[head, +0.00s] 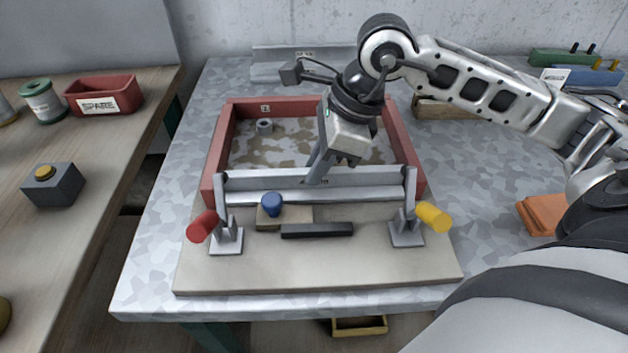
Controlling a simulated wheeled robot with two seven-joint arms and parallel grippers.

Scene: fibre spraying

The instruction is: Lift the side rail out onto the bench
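A grey metal side rail (260,190) lies along the front of the red frame (212,165). My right gripper (318,180) reaches down to the middle of the rail, its fingertips overlapping it. Whether the fingers are closed on it is hard to see. A clamp with a red handle (203,226) stands at the rail's left end and one with a yellow handle (432,216) at its right end. Both handles lean outward and toward the front. The bench (160,240) shows around the frame's pale base board (320,272). My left gripper is not in view.
A blue knob (272,204) on a tan block and a dark bar (317,230) lie before the rail. A small grey ring (264,126) sits inside the frame. Orange blocks (541,213) lie at right. The bench's left strip is clear. A red SPARE bin (104,94) is on the left table.

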